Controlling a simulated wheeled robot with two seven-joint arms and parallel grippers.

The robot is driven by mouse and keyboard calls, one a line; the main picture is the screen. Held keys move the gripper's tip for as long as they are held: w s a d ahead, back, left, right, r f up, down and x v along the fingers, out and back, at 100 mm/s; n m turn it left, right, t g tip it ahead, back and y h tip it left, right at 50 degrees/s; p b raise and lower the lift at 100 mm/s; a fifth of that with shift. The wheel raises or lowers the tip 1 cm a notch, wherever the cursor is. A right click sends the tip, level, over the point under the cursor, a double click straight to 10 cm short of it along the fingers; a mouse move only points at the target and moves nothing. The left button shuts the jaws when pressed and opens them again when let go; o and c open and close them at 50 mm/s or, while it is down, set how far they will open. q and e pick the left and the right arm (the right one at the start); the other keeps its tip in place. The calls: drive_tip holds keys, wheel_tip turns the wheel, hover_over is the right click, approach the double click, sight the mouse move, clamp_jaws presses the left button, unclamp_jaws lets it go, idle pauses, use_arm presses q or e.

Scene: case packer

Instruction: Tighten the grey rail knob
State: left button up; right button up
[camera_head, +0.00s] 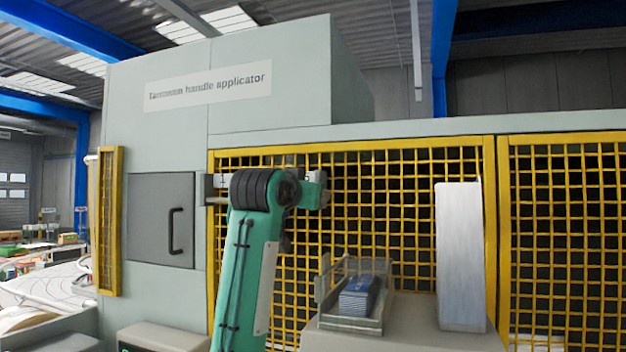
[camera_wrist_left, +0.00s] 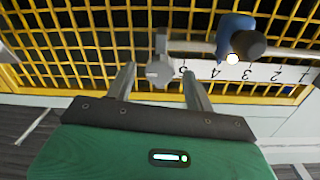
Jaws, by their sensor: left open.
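The grey rail knob (camera_wrist_left: 160,71) shows in the left wrist view, round and pale, below a short grey post. My left gripper (camera_wrist_left: 158,76) is open, with one fingertip on each side of the knob. Clear gaps show between the fingers and the knob, so it is not gripped; the depth between them is hard to judge. The knob sits at the end of a white scale strip (camera_wrist_left: 262,72) with printed numbers, upside down in this view. In the head view my green left arm reaches up to the yellow mesh guard and hides the knob and fingertips. My right gripper is not seen.
A blue part with a dark round knob (camera_wrist_left: 250,45) sits on the rail to the right. The yellow mesh guard (camera_head: 400,146) stands close behind. An open tray (camera_head: 345,323) holding a blue pack and a tall white panel (camera_head: 460,255) stand on a ledge.

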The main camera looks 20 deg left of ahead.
use_arm(q)
drive_tip(key=shift+w+d+r+p, duration=0.1)
drive_tip(key=shift+w+p, duration=0.4)
drive_tip(key=shift+w, duration=0.7)
drive_tip(key=shift+s, duration=0.1)
drive_tip(key=c, duration=1)
drive_tip(key=shift+o, duration=0.2)
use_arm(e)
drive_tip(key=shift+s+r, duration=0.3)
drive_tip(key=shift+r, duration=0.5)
